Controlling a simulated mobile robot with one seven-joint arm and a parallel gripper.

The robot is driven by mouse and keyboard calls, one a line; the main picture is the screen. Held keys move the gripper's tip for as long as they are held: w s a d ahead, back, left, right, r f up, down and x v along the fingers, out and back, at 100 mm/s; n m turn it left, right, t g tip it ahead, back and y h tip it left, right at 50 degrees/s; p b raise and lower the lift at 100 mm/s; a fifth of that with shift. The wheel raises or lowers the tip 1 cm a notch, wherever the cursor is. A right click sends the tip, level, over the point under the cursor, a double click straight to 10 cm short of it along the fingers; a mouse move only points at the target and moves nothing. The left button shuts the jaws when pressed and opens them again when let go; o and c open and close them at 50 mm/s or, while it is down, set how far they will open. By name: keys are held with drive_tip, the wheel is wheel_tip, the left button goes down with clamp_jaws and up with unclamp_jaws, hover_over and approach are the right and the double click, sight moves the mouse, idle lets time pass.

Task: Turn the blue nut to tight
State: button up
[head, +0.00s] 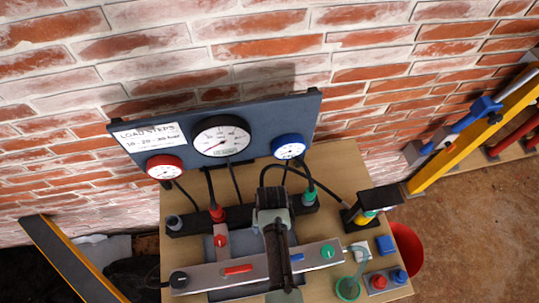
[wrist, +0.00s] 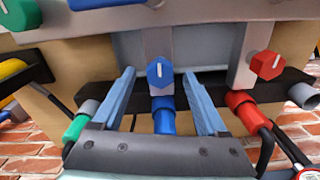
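In the wrist view my gripper (wrist: 159,76) is open. Its two blue-grey fingers stand on either side of a blue six-sided piece (wrist: 160,71) with a white line on its face, apart from it as far as I can see. Below it, a blue round fitting (wrist: 163,116) sits on the dark bar between the fingers. I cannot tell which of these two is called the nut, or how tight it is. In the head view my arm (head: 273,210) hides both blue pieces.
A red six-sided piece (wrist: 267,65) and a red fitting (wrist: 243,106) are to the right, a green fitting (wrist: 76,126) to the left. Black hoses rise to the gauge panel (head: 265,125).

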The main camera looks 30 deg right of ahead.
drive_tip(key=shift+r, duration=0.1)
wheel_tip(320, 180, up, 13)
drive_tip(key=shift+b, duration=0.4)
drive_tip(key=shift+d, duration=0.15)
idle(0.5)
